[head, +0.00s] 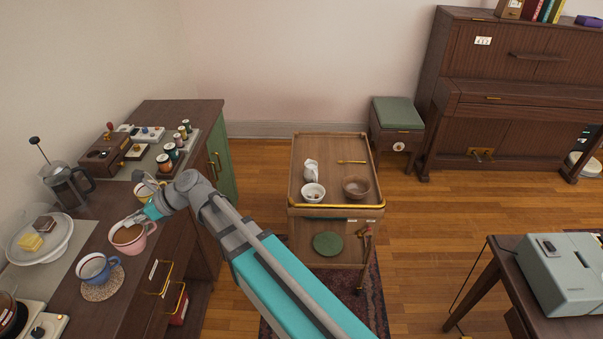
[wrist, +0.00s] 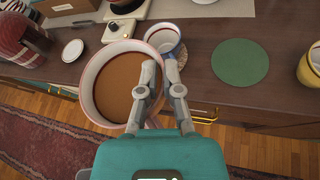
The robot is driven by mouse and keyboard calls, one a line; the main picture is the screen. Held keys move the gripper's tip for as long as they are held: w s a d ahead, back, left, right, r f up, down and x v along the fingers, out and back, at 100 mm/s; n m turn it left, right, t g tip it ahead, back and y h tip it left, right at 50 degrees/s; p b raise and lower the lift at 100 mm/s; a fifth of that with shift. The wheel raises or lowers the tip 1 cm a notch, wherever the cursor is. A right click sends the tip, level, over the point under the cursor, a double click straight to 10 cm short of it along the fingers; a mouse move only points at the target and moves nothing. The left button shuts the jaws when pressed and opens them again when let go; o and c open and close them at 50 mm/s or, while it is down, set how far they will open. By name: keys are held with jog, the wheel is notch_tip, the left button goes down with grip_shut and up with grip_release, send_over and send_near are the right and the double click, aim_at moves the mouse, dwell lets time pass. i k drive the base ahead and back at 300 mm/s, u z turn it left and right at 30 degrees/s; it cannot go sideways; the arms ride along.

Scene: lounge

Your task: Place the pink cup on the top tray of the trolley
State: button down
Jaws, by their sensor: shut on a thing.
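The pink cup (head: 128,246) is filled with brown liquid and is at the front of the dark sideboard on the left. In the wrist view the cup (wrist: 91,105) is large and close, apparently held above the sideboard, though the gap is hard to judge. My gripper (wrist: 158,85) is shut on its handle side, hiding most of the handle; in the head view the gripper (head: 142,217) is beside the cup. The trolley (head: 337,145) stands across the floor to the right. Its top tray holds a white bowl, a brown bowl, a small white jug and a gold spoon.
A blue cup (head: 94,267) on a woven coaster stands beside the pink cup. A yellow cup (wrist: 312,66) and an empty green coaster (wrist: 240,62) are also on the sideboard. A French press (head: 70,186) stands behind.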

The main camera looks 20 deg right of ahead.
aim_at(325, 152)
jog(key=k, duration=1.15)
jog(key=z, duration=0.5)
jog(key=i, duration=0.85)
jog(key=z, duration=0.95)
jog(key=i, duration=1)
jog(key=z, duration=0.1)
